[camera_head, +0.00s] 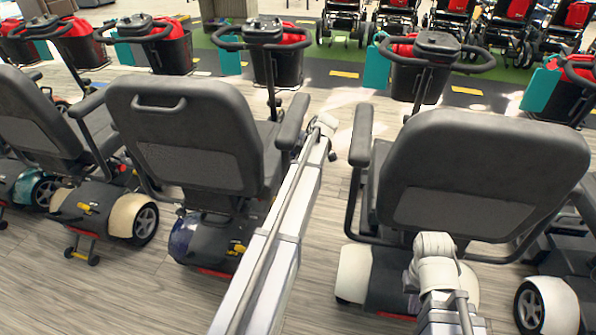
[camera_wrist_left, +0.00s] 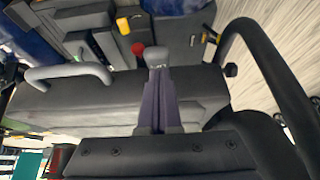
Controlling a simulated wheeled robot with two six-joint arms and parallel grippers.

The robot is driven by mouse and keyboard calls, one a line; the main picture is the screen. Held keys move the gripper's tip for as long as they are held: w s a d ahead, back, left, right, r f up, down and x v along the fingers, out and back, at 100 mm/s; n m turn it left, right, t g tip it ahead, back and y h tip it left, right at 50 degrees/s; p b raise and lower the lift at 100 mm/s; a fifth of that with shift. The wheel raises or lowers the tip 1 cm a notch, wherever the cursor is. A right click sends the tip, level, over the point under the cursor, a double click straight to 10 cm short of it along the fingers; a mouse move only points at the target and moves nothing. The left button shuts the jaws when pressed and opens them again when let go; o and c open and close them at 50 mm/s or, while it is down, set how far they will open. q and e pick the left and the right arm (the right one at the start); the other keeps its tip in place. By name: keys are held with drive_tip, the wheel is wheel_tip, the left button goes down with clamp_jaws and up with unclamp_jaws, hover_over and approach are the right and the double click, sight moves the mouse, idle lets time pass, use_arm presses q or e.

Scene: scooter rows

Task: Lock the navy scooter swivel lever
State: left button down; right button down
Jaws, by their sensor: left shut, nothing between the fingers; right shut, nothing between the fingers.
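The navy scooter (camera_head: 182,236) stands left of centre in the head view; its dark seat back faces me. Its navy body also shows at the top of the left wrist view (camera_wrist_left: 180,6). A red-tipped lever (camera_wrist_left: 137,48) shows there near the seat, with a yellow knob (camera_wrist_left: 123,26) beyond it. My left gripper (camera_wrist_left: 158,58) is shut and empty; its tips appear just beside the red tip, and contact cannot be told. In the head view the left gripper is hidden. My right gripper (camera_head: 412,285) is shut, low behind the right scooter's seat, with its fingers unclear.
A white-fendered scooter (camera_head: 480,165) stands to the right, and another (camera_head: 130,215) to the left. Armrests (camera_head: 292,122) flank the narrow gap holding my left arm. A curved dark tube (camera_wrist_left: 265,70) is close in the left wrist view. Wooden floor is bare in front.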

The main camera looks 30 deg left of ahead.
use_arm(q)
drive_tip(key=shift+s+a+f, duration=0.1)
drive_tip(key=shift+a+f, duration=0.2)
drive_tip(key=shift+f, duration=0.25)
drive_tip(key=shift+f+b, duration=0.1)
drive_tip(key=shift+b, duration=0.25)
drive_tip(key=shift+d+f+b, duration=0.25)
drive_tip(key=shift+f+b, duration=0.25)
drive_tip(key=shift+d+f+b, duration=0.25)
drive_tip(key=shift+f+b, duration=0.2)
drive_tip(key=f+b, duration=0.2)
drive_tip(key=d+f+b, duration=0.1)
drive_tip(key=b, duration=0.1)
drive_tip(key=f+b, duration=0.2)
drive_tip(key=shift+w+d+f, duration=0.25)
drive_tip(key=shift+w+f, duration=0.05)
drive_tip(key=shift+s, duration=0.1)
